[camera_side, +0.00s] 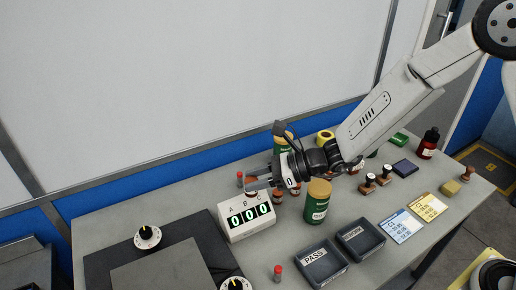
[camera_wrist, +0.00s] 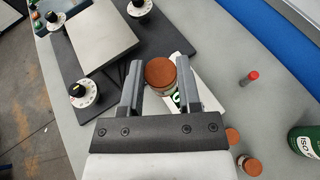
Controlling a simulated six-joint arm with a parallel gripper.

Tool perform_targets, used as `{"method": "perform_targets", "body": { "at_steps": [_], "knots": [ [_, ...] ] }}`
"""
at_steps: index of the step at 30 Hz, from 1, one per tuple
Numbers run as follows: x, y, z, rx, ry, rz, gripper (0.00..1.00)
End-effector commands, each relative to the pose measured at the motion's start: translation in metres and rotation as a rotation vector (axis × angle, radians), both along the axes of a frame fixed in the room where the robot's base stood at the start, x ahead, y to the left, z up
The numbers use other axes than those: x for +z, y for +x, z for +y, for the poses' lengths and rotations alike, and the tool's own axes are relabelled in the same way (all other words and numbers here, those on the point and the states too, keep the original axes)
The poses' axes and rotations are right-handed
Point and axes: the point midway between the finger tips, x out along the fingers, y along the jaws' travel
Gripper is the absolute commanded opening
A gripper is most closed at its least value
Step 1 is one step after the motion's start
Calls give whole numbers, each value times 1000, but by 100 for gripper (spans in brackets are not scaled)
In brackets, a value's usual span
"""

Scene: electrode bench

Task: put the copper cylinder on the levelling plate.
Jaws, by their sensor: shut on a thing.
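My gripper (camera_wrist: 159,88) is shut on a copper cylinder (camera_wrist: 160,71), whose round brown top shows between the two fingers in the wrist view. In the side view my gripper (camera_side: 258,184) is just above and behind the white counter box, with the cylinder (camera_side: 251,193) partly hidden by the fingers. The levelling plate (camera_wrist: 98,32) is a grey square on a dark base with several dial knobs, ahead and to the left in the wrist view. In the side view the plate (camera_side: 165,272) is at the lower left, apart from the gripper.
The counter box (camera_side: 247,219) reading 000 stands between gripper and plate. Other copper-brown cylinders (camera_wrist: 232,136) stand nearby. A green can (camera_side: 317,204) stands to the right. A PASS tray (camera_side: 320,263) and a red-topped piece (camera_side: 278,271) are at the front.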

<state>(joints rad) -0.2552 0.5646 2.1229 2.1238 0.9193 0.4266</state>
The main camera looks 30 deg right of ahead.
Motion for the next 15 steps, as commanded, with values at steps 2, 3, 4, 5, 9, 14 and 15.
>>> {"method": "perform_targets", "body": {
  "at_steps": [2, 3, 4, 5, 9, 14, 15],
  "knots": [
    [7, -15, 28, 75, 1, -4, 0],
    [10, -23, 40, 110, 1, -6, 0],
    [12, -29, 48, 137, 0, -6, 0],
    [14, -35, 57, 163, 0, -5, 0],
    [24, -67, 96, 285, -5, -6, 0],
    [34, -105, 134, 416, -11, -8, 0],
    [36, -115, 141, 446, -12, -8, 0]
  ]
}}
